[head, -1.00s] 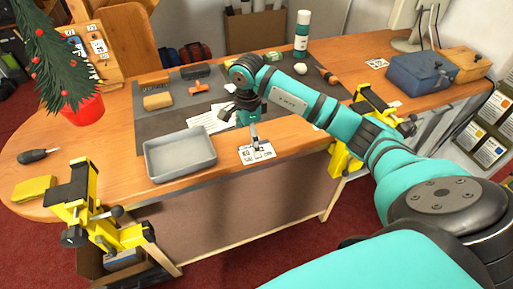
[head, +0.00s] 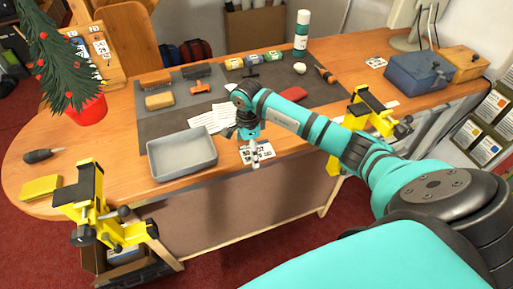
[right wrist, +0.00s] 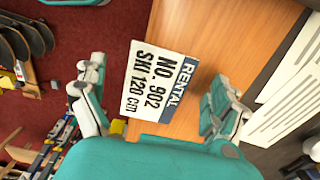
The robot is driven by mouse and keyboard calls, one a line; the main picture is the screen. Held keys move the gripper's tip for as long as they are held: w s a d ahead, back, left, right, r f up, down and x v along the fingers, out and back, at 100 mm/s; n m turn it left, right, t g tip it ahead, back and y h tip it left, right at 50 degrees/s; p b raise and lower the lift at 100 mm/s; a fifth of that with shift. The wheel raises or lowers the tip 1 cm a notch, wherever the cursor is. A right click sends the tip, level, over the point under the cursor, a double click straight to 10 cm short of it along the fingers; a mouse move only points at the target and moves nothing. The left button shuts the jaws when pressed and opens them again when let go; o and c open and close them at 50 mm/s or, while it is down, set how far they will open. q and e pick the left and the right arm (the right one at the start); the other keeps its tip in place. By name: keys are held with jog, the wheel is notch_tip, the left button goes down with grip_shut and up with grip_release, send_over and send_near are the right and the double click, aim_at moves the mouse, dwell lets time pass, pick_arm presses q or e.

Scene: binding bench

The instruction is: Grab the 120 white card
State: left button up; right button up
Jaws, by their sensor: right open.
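The white card (head: 266,151) lies flat at the front edge of the bench, right of the grey tray. In the right wrist view the card (right wrist: 160,80) has a blue "RENTAL" band and reads "NO 902 SKI 120 cm". My right gripper (head: 254,162) is over the card and hides part of it in the head view. In the right wrist view my right gripper (right wrist: 155,108) is open and empty, with the card between and beyond its fingers. I cannot tell the remaining height. My left gripper is not in view.
The grey tray (head: 152,162) stands left of the card. White paper strips (head: 212,118) lie on the dark mat (head: 160,125) behind. Yellow clamps (head: 85,195) sit at the bench front, left and right (head: 372,110). The bench edge is close to the card.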

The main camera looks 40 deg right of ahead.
jog(key=shift+f+b, duration=0.25)
jog(key=shift+b, duration=0.05)
jog(key=shift+c, duration=0.4)
jog(key=shift+s, duration=0.1)
jog(key=c, duration=0.8)
